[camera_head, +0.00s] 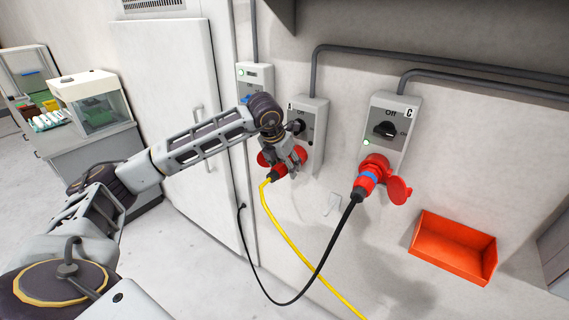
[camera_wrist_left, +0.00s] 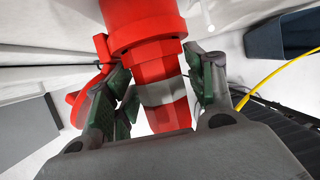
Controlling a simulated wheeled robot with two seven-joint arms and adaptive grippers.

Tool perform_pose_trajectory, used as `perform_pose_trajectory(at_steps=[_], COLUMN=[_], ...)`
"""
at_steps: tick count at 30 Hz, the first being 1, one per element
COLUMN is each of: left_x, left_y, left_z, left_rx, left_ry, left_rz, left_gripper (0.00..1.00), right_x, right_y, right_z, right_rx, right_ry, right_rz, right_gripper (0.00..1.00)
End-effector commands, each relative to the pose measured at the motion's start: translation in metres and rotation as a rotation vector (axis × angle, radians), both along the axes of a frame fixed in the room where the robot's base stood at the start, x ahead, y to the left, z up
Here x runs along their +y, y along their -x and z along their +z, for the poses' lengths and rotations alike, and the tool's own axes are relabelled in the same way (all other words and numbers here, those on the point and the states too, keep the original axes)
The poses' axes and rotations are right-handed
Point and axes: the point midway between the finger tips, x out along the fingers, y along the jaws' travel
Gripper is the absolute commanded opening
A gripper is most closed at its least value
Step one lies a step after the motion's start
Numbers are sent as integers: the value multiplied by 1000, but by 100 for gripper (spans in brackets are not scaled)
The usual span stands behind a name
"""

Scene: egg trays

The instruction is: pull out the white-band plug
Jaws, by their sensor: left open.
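The white-band plug (camera_wrist_left: 165,94) is red with a pale band and sits in its red socket (camera_wrist_left: 140,18), in the left wrist view. In the head view it is under switch box A (camera_head: 311,122), mostly hidden by my gripper, with the yellow cable (camera_head: 283,227) hanging from it. My left gripper (camera_wrist_left: 158,84) is open, its green-padded fingers on either side of the plug around the band. A small gap shows on the left; contact on the right is hard to tell. My right gripper is not in view.
A blue-banded red plug (camera_head: 366,177) with a black cable (camera_head: 325,262) sits in switch box C (camera_head: 391,118) to the right. An orange-red bin (camera_head: 452,246) is on the wall at lower right.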

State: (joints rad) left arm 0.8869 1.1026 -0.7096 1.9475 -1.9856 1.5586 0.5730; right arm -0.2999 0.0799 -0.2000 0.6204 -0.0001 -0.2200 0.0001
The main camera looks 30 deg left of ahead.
Motion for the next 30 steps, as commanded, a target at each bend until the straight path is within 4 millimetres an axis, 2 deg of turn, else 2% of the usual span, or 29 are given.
perform_pose_trajectory(at_steps=[4, 12, 13, 30], left_x=[0, 0, 0, 1], left_y=[0, 0, 0, 8], left_z=[0, 0, 1, 0], left_rx=[0, 0, -2, 0], left_ry=[0, 0, 0, 0], left_rz=[0, 0, 0, 0], left_gripper=[52, 18, 16, 16], right_x=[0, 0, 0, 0], right_y=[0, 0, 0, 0], right_z=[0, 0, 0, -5], right_rx=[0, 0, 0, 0], right_ry=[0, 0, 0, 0], right_rz=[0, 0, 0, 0], right_gripper=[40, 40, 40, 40])
